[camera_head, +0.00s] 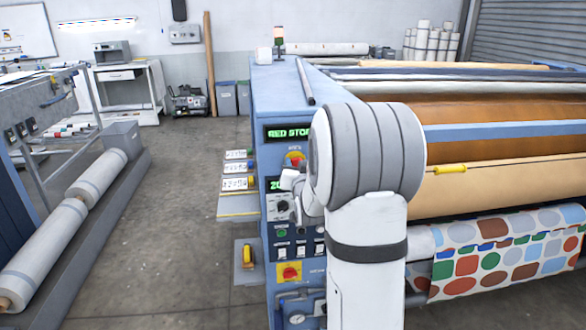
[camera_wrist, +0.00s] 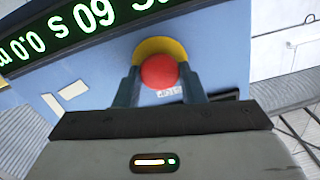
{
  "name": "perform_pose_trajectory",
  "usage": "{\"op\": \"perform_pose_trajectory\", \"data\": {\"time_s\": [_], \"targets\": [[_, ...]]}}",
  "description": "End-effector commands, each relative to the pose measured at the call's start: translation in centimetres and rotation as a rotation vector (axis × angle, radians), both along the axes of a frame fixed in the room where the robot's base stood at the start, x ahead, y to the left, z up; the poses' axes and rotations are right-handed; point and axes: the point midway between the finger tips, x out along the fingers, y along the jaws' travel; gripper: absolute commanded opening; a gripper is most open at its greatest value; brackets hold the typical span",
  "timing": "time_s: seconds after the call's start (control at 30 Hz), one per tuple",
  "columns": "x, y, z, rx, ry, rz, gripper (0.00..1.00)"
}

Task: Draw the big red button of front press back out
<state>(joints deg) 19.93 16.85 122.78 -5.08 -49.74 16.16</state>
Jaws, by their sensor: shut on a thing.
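The big red button (camera_head: 295,161) sits on a round yellow backing on the blue end panel of the front press (camera_head: 283,97), between two green-lit displays. The wrist view shows the red button (camera_wrist: 159,71) and the yellow ring (camera_wrist: 158,46) behind it. My gripper (camera_wrist: 158,76) has one finger on each side of the button and is shut on it. In the head view my gripper (camera_head: 291,174) is small and partly hidden by my arm. How far the button stands out from the panel cannot be told.
A second red control (camera_head: 289,273) on a yellow plate sits lower on the panel, above a gauge (camera_head: 297,319). Small shelves with yellow-handled items (camera_head: 247,255) stick out left of the panel. The grey floor aisle (camera_head: 180,215) is open. Another roller machine (camera_head: 60,225) stands left.

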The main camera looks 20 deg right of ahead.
Motion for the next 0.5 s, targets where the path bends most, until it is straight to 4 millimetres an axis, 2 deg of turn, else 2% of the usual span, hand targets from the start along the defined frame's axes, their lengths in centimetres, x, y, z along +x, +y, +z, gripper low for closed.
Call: {"op": "perform_pose_trajectory", "data": {"time_s": [0.2,0.47,0.5], "targets": [[-1.2,0.4,-0.3,-0.002,-0.002,0.002,0.00],[-1.3,0.5,-0.1,-0.001,0.002,0.002,0.00],[-1.3,0.5,-0.1,-0.001,0.002,0.002,0.37]]}}
